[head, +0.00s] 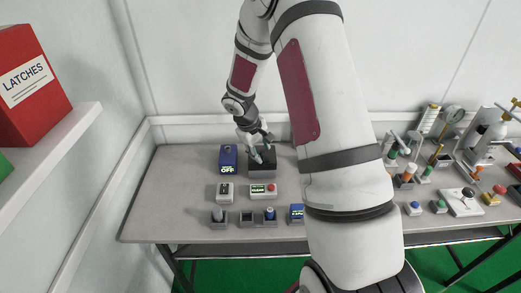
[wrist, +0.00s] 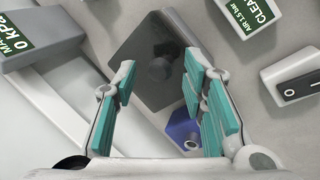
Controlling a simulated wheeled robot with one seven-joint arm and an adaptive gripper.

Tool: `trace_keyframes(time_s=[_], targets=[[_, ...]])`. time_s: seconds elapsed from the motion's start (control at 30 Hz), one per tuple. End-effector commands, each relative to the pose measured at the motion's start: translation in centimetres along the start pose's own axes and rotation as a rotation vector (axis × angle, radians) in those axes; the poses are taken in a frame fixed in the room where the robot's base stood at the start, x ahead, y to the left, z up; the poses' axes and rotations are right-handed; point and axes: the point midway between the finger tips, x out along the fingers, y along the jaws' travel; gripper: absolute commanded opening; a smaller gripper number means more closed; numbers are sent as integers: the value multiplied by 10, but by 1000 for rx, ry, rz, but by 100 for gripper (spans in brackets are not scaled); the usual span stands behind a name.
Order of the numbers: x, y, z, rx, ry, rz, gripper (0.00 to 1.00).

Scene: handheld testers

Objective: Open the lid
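A dark grey box (head: 262,170) stands on the table below my gripper (head: 262,148) in the head view. In the wrist view its square dark top, the lid (wrist: 142,88), lies tilted in the picture and looks closed. A round dark knob (wrist: 160,68) sits on the lid. My gripper (wrist: 160,64) is open with its teal-padded fingers spread apart. The knob appears between the fingertips in the picture, with gaps on both sides. I cannot tell how far above the lid the fingertips are. Nothing is held.
A blue device reading OFF (head: 228,158) stands left of the box. Small holders line the table's front. Several instruments crowd the right, including a round gauge (head: 453,114).

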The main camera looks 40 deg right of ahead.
Motion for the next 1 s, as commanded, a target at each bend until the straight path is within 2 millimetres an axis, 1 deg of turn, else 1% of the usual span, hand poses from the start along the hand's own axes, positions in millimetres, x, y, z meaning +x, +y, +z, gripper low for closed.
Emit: trace_keyframes(time_s=[0.13, 0.17, 0.2, 0.27, 0.3, 0.33, 0.67, 1.0], targets=[[0, 0, 0, 0, 0, 0, 39], [0, 0, 0, 0, 0, 0, 34], [0, 0, 0, 0, 0, 0, 25], [0, 0, 0, 1, 0, 0, 11], [0, 0, 0, 0, -1, 0, 2], [0, 0, 0, 0, -1, 0, 0], [-1, 1, 0, 0, -8, -8, 0], [-7, 14, -10, -28, -95, -104, 0]])
